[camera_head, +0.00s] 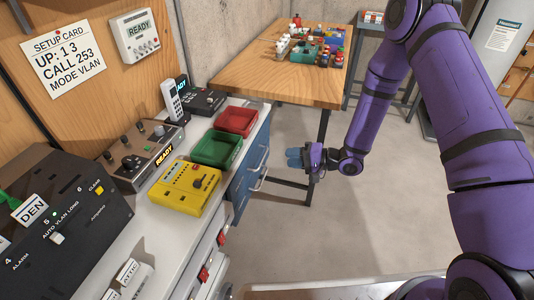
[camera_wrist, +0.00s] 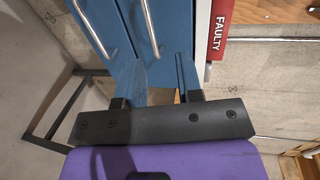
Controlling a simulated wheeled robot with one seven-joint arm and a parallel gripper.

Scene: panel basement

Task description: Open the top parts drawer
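The blue drawer unit (camera_head: 247,178) sits under the near bench's right side, with two bar handles on its front. The upper handle (camera_head: 264,160) and the lower handle (camera_head: 258,183) show in the head view, and both drawers look shut. My gripper (camera_head: 293,157) is to the right of the drawer fronts, apart from them. In the wrist view its two blue fingers (camera_wrist: 158,62) are spread with nothing between them. One handle (camera_wrist: 150,27) is ahead of the finger gap; another handle (camera_wrist: 88,28) is farther left. I cannot tell for sure which is the top drawer's there.
Green (camera_head: 217,148) and red (camera_head: 236,121) trays and a yellow device (camera_head: 185,188) stand on the bench. A wooden table (camera_head: 285,75) with small items stands behind. A red FAULTY label (camera_wrist: 218,32) is beside the drawers in the wrist view. The floor around my gripper is clear.

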